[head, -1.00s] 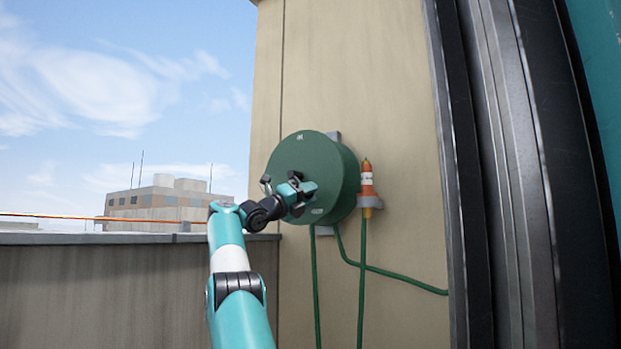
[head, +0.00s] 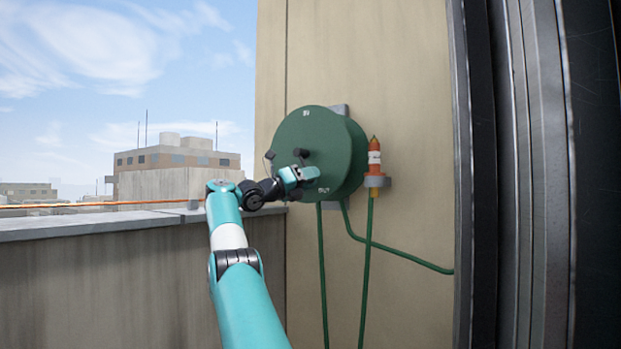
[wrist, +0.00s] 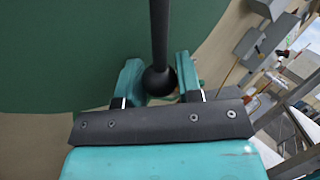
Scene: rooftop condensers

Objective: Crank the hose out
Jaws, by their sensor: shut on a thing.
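A round green hose reel (head: 325,128) is mounted on the beige wall in the head view. Its green face also fills the upper left of the wrist view (wrist: 70,50). A dark crank bar (wrist: 160,30) ends in a round black knob (wrist: 158,82). My gripper (wrist: 158,88) has a teal finger on each side of this knob and is shut on it. In the head view, my gripper (head: 301,175) is in front of the lower part of the reel face and partly hides the crank. A green hose (head: 322,265) hangs below the reel.
An orange and white nozzle (head: 374,160) stands upright in a grey wall holder (head: 377,182) right of the reel. Its hose drops below. A parapet (head: 110,255) runs along the left. A dark upright frame (head: 490,180) stands close at the right.

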